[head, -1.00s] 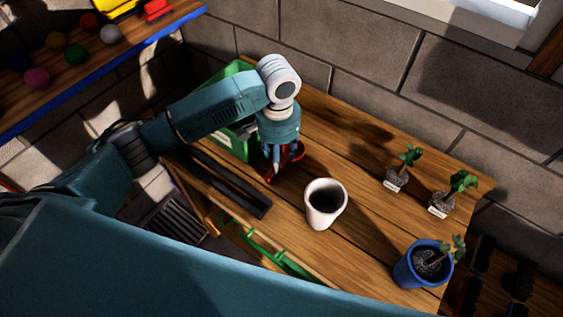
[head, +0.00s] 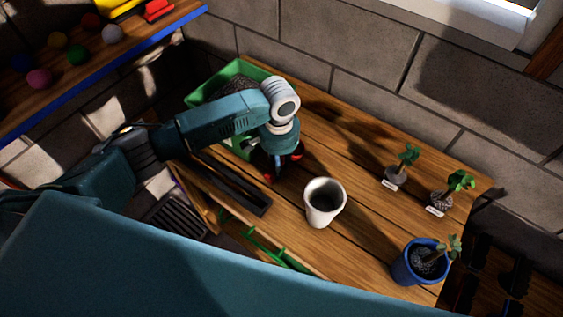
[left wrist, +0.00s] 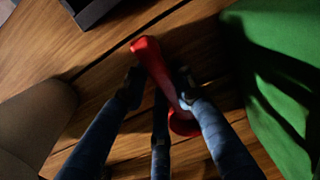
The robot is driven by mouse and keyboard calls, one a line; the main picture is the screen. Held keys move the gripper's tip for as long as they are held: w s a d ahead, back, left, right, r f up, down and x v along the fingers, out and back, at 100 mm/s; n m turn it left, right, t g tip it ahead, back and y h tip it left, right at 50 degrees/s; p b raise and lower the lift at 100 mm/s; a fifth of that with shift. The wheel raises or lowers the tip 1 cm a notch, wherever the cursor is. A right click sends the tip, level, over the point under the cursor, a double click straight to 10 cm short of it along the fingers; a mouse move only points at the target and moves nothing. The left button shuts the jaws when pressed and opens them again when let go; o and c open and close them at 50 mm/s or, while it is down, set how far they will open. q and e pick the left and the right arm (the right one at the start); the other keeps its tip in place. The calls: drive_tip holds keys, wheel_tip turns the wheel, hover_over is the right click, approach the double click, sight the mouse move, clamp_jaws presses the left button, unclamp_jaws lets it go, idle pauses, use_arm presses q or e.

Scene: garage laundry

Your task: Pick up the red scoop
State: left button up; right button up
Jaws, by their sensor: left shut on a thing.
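The red scoop (left wrist: 150,58) is at the left back of the wooden workbench. In the left wrist view its red handle runs between my fingers, with a rounder red part below. My left gripper (left wrist: 158,88) points down and is shut on the scoop; it also shows in the head view (head: 274,168). There, red parts of the scoop (head: 297,151) stick out beside the fingers, and the rest is hidden by the gripper. I cannot tell whether the scoop touches the bench. My right gripper is not in view.
A green box (head: 238,68) with dark contents stands behind the arm. A white pot (head: 325,201) is to the right of the gripper, and a dark tray (head: 244,193) lies in front. A blue pot (head: 420,262) and two seedlings (head: 396,174) stand farther right.

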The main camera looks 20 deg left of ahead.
use_arm(q)
drive_tip(key=shift+r, duration=0.45)
wheel_tip(320, 180, up, 19)
drive_tip(key=b, duration=0.1)
drive_tip(key=shift+b, duration=0.3)
drive_tip(key=shift+r, duration=0.1)
